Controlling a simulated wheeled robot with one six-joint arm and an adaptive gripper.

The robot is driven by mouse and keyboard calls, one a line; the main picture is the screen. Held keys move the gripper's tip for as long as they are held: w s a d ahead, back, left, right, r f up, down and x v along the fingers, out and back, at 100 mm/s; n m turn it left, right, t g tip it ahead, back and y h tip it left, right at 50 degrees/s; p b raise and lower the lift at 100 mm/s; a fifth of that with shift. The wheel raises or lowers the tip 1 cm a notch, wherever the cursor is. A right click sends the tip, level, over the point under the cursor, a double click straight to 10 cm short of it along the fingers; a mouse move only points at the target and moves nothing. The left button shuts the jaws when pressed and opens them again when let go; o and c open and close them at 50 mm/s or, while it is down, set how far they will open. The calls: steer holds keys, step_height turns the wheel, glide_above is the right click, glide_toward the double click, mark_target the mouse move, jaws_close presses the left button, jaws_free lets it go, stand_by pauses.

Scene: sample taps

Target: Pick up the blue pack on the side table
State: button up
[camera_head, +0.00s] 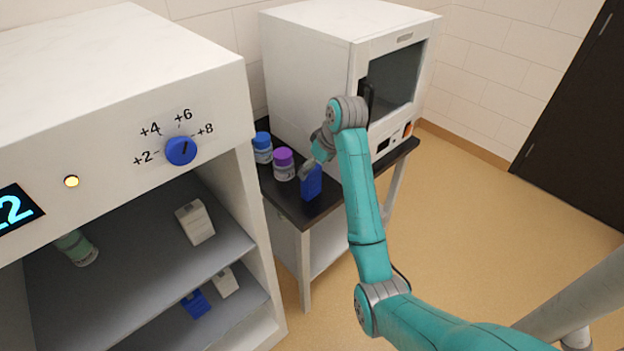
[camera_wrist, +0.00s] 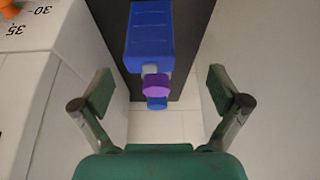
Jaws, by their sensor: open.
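The blue pack (camera_head: 312,183) stands upright near the front edge of the dark-topped side table (camera_head: 315,207). In the wrist view the blue pack (camera_wrist: 151,38) is at the upper middle, ahead of and between my fingers. My gripper (camera_wrist: 151,88) is open and empty, with one finger on each side.
A purple-capped jar (camera_head: 284,165) and a blue-capped jar (camera_head: 262,148) stand left of the pack. A white boxy appliance (camera_head: 310,75) fills the table's back. A white cabinet (camera_head: 240,130) with open shelves stands at left, holding white packs and another blue pack (camera_head: 196,304).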

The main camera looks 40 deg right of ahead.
mark_target(312, 171)
steer(key=shift+w+d+r, duration=0.1)
steer(key=shift+d+r, duration=0.2)
steer(key=shift+r, duration=0.15)
steer(key=x, duration=0.5)
steer(key=shift+d, duration=0.1)
steer(key=shift+d+x, duration=0.15)
steer(key=shift+x, duration=1.2)
steer(key=shift+d+x, duration=0.15)
steer(key=shift+x, duration=1.2)
steer(key=c, duration=1.2)
steer(key=shift+o, duration=0.2)
